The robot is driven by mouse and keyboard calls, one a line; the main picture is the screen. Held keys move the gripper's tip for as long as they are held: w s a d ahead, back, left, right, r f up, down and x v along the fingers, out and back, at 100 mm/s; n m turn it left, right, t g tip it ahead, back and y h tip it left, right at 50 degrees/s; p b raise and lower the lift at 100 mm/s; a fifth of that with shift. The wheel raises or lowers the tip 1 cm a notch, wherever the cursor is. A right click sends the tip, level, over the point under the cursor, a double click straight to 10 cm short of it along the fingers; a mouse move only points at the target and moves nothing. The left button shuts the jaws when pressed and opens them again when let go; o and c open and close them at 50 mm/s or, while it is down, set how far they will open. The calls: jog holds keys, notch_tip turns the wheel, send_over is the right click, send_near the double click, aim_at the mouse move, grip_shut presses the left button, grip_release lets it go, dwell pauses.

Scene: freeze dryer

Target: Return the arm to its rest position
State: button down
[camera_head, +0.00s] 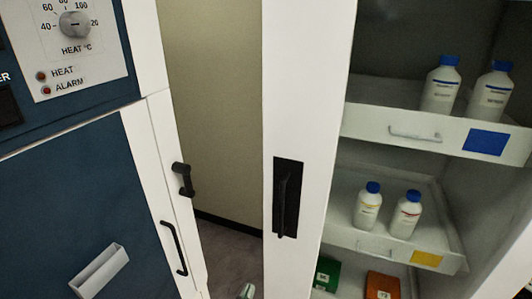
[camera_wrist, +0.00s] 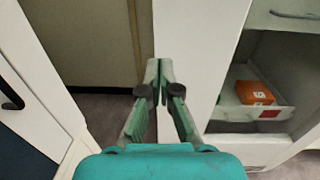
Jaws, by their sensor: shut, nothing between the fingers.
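My gripper (camera_wrist: 159,72) shows in the wrist view with its fingertips together and nothing between them. It points toward the narrow white front edge of the shelf cabinet (camera_wrist: 198,50). I cannot tell how far it is from that surface. In the head view only a small greenish tip, which looks like my gripper (camera_head: 247,291), shows at the bottom edge. The rest of my arm is hidden below the frame.
A blue and white dryer (camera_head: 60,190) with black handles stands at left. At right the open white cabinet (camera_head: 310,120) has a recessed black handle (camera_head: 287,200), pull-out trays (camera_head: 390,133) with blue-capped bottles (camera_head: 440,85), and an orange box (camera_wrist: 254,93) lower down. Floor shows between them.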

jog(key=s+d+r+n+t+y, duration=0.1)
jog(key=s+d+n+t, duration=0.1)
jog(key=s+d+n, duration=0.6)
jog(key=s+d+n+t+y, duration=0.1)
jog(key=s+d+n+t, duration=0.1)
jog(key=s+d+n, duration=0.7)
jog(key=s+d+r+n+g+y, duration=0.1)
jog(key=s+d+n+g, duration=0.2)
jog(key=s+n, duration=0.8)
jog(key=s+d+n+g+y, duration=0.2)
jog(key=s+d+n+g, duration=0.1)
jog(key=s+n, duration=0.8)
jog(key=shift+s+d+r+g, duration=0.3)
jog(key=shift+s+d+r, duration=0.05)
jog(key=shift+s+d, duration=0.3)
